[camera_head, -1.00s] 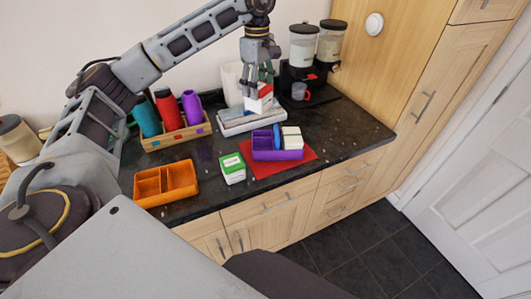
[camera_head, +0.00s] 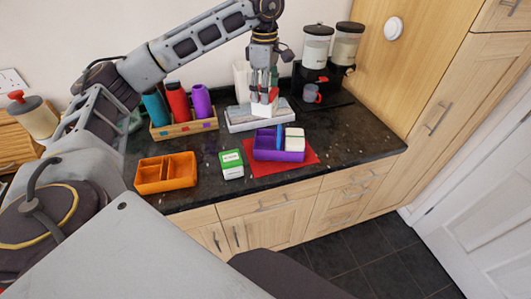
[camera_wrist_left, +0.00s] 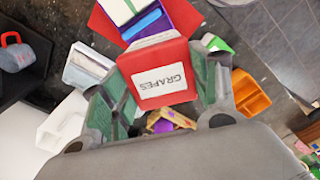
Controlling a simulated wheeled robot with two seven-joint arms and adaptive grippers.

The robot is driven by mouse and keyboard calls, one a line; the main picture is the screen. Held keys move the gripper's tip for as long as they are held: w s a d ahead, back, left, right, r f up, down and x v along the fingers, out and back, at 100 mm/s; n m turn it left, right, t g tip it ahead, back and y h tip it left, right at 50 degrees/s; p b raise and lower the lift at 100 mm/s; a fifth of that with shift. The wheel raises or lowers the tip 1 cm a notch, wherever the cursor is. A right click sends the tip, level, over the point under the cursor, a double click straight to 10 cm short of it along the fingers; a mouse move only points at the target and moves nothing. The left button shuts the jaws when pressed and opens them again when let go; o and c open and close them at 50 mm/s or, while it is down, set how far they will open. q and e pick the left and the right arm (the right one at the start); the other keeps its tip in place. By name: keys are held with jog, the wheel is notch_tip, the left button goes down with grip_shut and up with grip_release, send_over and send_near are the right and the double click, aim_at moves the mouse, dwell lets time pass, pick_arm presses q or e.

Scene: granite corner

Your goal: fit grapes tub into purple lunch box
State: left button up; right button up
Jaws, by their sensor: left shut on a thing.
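The grapes tub (camera_head: 264,107), white with a red lid, is held upright or nearly so between the fingers of my left gripper (camera_head: 265,97). In the left wrist view, the red lid (camera_wrist_left: 158,75) shows a label reading GRAPES, with the green-padded fingers on either side. The purple lunch box (camera_head: 279,156) lies on a red mat (camera_head: 311,157), in front of and slightly right of the held tub. Its right part holds a white tub (camera_head: 294,138) and a thin blue item (camera_head: 279,137). Its left part looks empty. My right gripper is not in view.
A grey-white case (camera_head: 240,124) lies behind the lunch box, below the gripper. A green-and-white carton (camera_head: 232,165) and an orange divided box (camera_head: 150,182) stand to the left. A bottle rack (camera_head: 185,129) and dispensers (camera_head: 316,45) stand behind. Right-hand granite is clear.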

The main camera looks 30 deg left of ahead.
pick_arm(q)
jog(key=shift+s+n, duration=0.15)
jog(key=shift+n, duration=0.65)
jog(key=shift+n, duration=0.6)
